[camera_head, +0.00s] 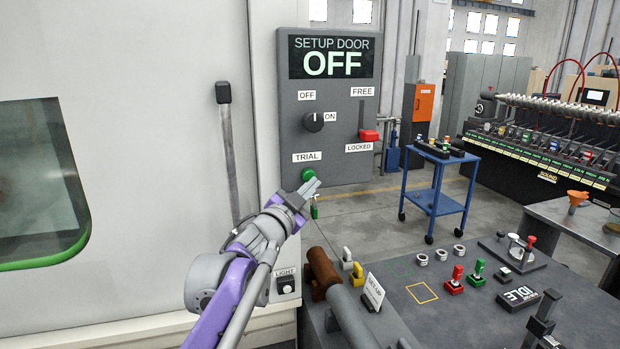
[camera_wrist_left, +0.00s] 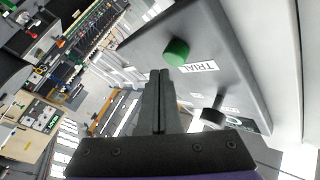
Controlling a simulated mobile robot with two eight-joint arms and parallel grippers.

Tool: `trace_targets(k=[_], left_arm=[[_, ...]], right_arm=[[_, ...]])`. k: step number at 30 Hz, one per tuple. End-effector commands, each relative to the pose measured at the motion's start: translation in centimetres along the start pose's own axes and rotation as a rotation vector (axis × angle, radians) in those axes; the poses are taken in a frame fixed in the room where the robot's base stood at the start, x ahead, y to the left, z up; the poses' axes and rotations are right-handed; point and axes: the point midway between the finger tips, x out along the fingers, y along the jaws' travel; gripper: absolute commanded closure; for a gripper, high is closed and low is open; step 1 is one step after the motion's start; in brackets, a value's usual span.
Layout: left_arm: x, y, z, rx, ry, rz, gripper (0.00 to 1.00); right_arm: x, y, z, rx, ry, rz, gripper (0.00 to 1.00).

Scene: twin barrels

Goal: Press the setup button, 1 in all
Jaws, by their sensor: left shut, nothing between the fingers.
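A grey wall panel (camera_head: 348,130) carries a display reading SETUP DOOR OFF (camera_head: 332,57). At its lower left is a round green button (camera_head: 308,174) under a TRIAL label (camera_head: 307,157). My left gripper (camera_head: 312,187) is shut and empty, its tips close to the green button and partly overlapping its lower edge. In the left wrist view the green button (camera_wrist_left: 177,52) stands out from the panel, just beyond and right of my shut fingertips (camera_wrist_left: 160,74). A gap shows between them there; contact cannot be told. My right gripper is not in view.
The panel also has a black OFF/ON knob (camera_head: 314,122) and a red-handled FREE/LOCKED lever (camera_head: 368,135). A LIGHT switch (camera_head: 287,285) sits lower on the machine wall. Below right, a grey bench (camera_head: 450,325) holds red and green buttons. A blue cart (camera_head: 438,190) stands behind.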

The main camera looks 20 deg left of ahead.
Motion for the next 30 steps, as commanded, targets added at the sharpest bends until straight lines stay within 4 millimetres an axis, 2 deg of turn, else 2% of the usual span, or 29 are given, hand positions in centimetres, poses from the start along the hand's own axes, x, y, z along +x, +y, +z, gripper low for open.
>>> trace_targets(k=[30], left_arm=[[0.59,-0.45,0.44,0.0,0.0,0.0,1.0]], right_arm=[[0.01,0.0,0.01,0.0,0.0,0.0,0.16]])
